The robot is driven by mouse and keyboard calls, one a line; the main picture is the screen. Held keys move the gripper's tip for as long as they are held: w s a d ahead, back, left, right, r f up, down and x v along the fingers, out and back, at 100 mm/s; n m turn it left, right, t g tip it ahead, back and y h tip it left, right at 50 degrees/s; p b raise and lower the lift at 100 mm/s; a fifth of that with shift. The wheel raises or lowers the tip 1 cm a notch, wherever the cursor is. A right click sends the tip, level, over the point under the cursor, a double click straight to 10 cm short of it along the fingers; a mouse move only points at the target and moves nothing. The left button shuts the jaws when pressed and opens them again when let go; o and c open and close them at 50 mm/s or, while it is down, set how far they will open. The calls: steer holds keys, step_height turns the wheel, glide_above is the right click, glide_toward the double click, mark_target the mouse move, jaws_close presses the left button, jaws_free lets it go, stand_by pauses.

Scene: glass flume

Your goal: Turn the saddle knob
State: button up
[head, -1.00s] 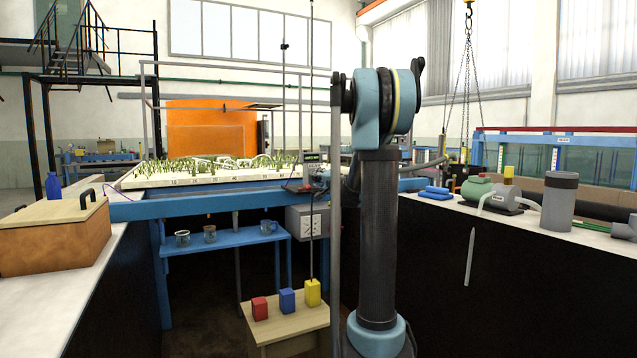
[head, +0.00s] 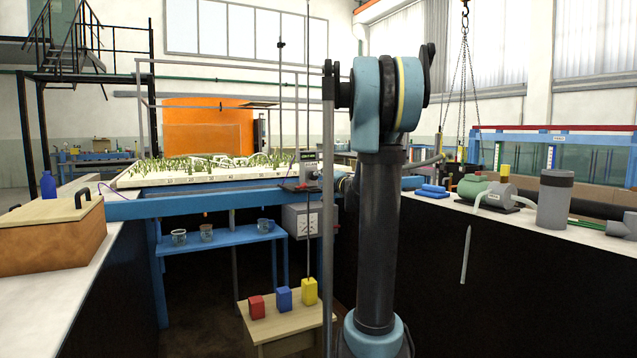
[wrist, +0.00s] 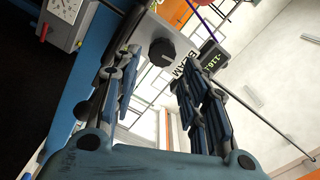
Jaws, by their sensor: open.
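A dark faceted knob (wrist: 162,52) sits on a pale metal plate (wrist: 150,38) in the wrist view; I take it for the saddle knob. My gripper (wrist: 160,60) is open, with one blue-padded finger left of the knob and the other to its right. The knob shows between the fingertips; I cannot tell how far beyond them it lies, and no contact is visible. In the head view the saddle with its small display box (head: 310,168) stands at the blue flume rail. My arm hides the gripper and knob there.
A grey box with a dial (wrist: 62,22) is at the wrist view's upper left, beside the blue rail (wrist: 72,95). A black display unit (wrist: 212,56) is close to the right finger. In the head view, a low wooden stand (head: 285,325) holds coloured blocks below the flume.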

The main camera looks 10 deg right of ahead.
steer(key=shift+v, duration=2.3)
steer(key=shift+o, duration=1.3)
steer(key=n, duration=0.6)
glide_toward(315, 177)
steer(key=x, duration=0.9)
steer(key=shift+w+a, duration=0.1)
steer(key=shift+w, duration=0.15)
steer(key=c, duration=1)
